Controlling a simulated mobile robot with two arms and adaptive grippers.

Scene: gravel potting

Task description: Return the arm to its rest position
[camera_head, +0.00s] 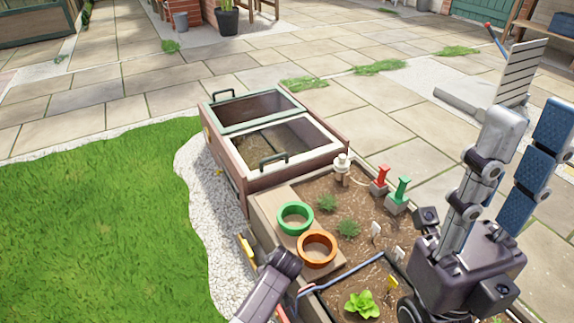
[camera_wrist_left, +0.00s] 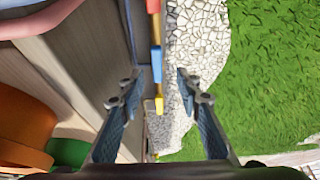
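My right gripper (camera_head: 529,112) is large at the right of the head view, above the planter's right side and the paving. Its fingers point up, are apart, and have nothing between them. My left arm's dark link (camera_head: 268,285) enters at the bottom of the head view, and its fingers are hidden there. In the left wrist view my left gripper (camera_wrist_left: 161,90) is open and empty, with its fingers beside the planter's outer wall (camera_wrist_left: 85,60) and over the white gravel strip (camera_wrist_left: 198,35).
A green pot (camera_head: 295,233) and an orange pot (camera_head: 330,250) stand on a board in the planter. A cold frame (camera_head: 340,152) adjoins it. Red (camera_head: 382,176) and green (camera_head: 402,190) handled items stand in the soil. A coloured bar (camera_wrist_left: 155,60) runs along the wall. Grass (camera_head: 90,230) lies left.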

